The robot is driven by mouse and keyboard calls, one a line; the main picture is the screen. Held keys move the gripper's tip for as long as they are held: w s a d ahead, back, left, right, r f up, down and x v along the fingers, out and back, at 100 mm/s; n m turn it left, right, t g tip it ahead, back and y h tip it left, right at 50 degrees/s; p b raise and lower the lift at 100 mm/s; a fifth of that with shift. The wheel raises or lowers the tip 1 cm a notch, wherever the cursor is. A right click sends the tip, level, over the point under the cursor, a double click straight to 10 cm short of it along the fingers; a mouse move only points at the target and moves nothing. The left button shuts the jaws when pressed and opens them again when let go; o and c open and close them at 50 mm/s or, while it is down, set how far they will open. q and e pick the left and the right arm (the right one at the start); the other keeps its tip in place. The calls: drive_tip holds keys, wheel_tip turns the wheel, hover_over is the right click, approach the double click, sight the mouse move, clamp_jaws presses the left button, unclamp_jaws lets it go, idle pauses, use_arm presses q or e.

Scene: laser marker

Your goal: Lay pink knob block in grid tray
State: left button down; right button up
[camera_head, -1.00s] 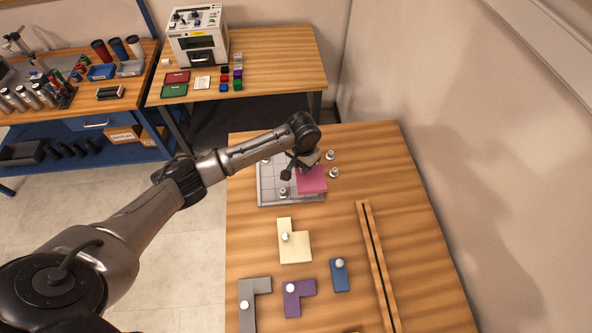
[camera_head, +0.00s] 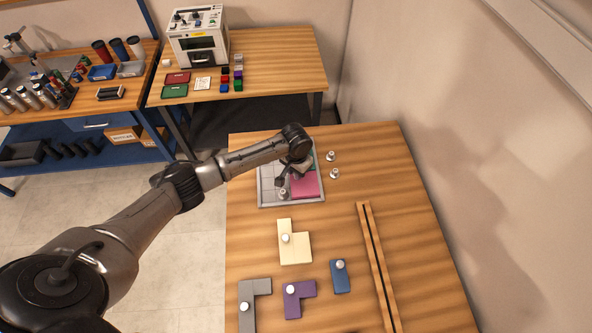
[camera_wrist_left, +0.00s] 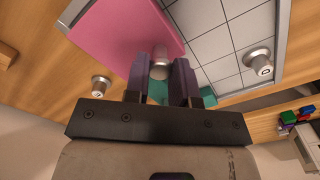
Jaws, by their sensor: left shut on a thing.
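The pink knob block (camera_head: 306,186) is at the right front of the grid tray (camera_head: 265,204) in the head view, within the tray's outline. My left gripper (camera_wrist_left: 160,72) is shut on the block's knob (camera_wrist_left: 160,67) in the wrist view. The pink block (camera_wrist_left: 122,32) shows there beyond the fingers, beside bare grid cells (camera_wrist_left: 218,35) and along the tray's rim. I cannot tell whether it rests on the tray floor or hangs just above it. A teal piece (camera_wrist_left: 207,98) shows partly behind the fingers. My right gripper is not in view.
Cream (camera_head: 297,249), purple (camera_head: 293,305), blue (camera_head: 341,279) and grey (camera_head: 246,309) knob blocks lie nearer. A slotted wooden rail (camera_head: 376,262) lies at right.

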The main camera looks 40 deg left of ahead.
use_arm(q)
drive_tip(key=c, duration=1)
unclamp_jaws()
drive_tip(key=shift+f, duration=0.15)
drive_tip(key=shift+o, duration=0.2)
wheel_tip(320, 180, up, 12)
drive_tip(key=p, duration=0.1)
drive_tip(key=s+d+f+m, duration=0.1)
drive_tip(key=s+d+f, duration=0.2)
drive_tip(key=s+d, duration=0.1)
drive_tip(key=s+d+f+m+t+h, duration=0.1)
drive_tip(key=s+d+f, duration=0.2)
drive_tip(key=s+d, duration=0.2)
drive_tip(key=s+d+f+m, duration=0.1)
drive_tip(key=s+d+f, duration=0.2)
drive_tip(key=s, duration=0.3)
drive_tip(key=shift+d+f+t+h, duration=0.1)
drive_tip(key=shift+d+t+h, duration=0.2)
drive_tip(key=shift+d, duration=0.4)
drive_tip(key=s+a+r+t+y, duration=0.1)
drive_tip(key=s+r+t, duration=0.1)
drive_tip(key=s, duration=1.5)
drive_tip(key=shift+s+a+r+n, duration=0.2)
drive_tip(key=shift+s+r+n, duration=0.1)
drive_tip(key=shift+r, duration=0.25)
